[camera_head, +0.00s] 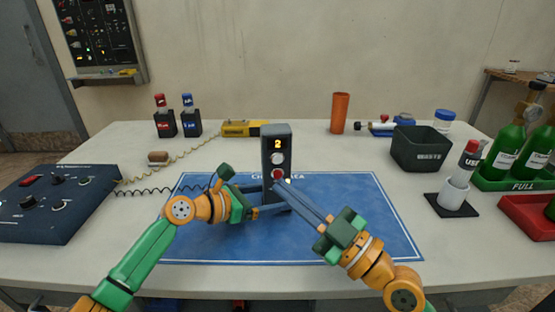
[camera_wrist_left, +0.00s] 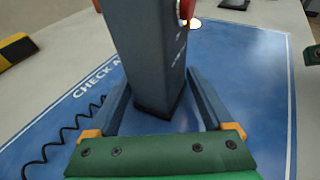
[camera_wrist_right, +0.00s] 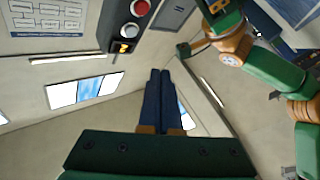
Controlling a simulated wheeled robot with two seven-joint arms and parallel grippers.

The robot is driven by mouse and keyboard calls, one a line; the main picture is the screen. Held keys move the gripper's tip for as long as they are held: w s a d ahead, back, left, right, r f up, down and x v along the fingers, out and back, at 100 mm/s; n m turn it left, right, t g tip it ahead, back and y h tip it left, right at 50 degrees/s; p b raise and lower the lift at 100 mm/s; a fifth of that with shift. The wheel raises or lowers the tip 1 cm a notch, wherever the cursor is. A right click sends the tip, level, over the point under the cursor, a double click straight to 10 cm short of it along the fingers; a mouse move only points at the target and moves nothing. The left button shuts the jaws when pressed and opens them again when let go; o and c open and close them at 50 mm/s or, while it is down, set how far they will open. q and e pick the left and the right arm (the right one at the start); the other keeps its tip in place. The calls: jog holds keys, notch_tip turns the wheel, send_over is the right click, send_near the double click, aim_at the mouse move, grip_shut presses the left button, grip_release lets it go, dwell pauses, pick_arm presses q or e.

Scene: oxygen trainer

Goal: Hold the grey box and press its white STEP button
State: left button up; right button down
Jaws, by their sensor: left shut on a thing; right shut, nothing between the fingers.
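The grey box (camera_head: 277,143) stands upright on the blue mat, its lit display showing 2. Its pale STEP button (camera_head: 278,158) sits below the display, with a red button (camera_head: 278,174) lower down. The white button (camera_wrist_right: 131,30) also shows in the right wrist view. My left gripper (camera_head: 270,201) is shut on the lower part of the box; the left wrist view shows its fingers (camera_wrist_left: 160,88) on either side. My right gripper (camera_head: 276,186) is shut and empty, its tips in front of the box just below the red button in the picture. I see no contact there.
The blue mat (camera_head: 370,225) lies around the box. A dark blue control panel (camera_head: 50,205) with a coiled cord is at left. The mat's right part is clear.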

aim_at(278, 159)
jog(key=s, duration=0.3)
jog(key=shift+s+d, duration=0.3)
jog(key=shift+d, duration=0.05)
jog(key=w+a, duration=0.1)
jog(key=w, duration=0.7)
jog(key=shift+w, duration=0.4)
dwell(1.5)
jog(key=shift+w, duration=0.4)
jog(key=shift+w+a, duration=0.1)
jog(key=shift+w, duration=0.3)
dwell(0.5)
jog(key=shift+s, duration=0.85)
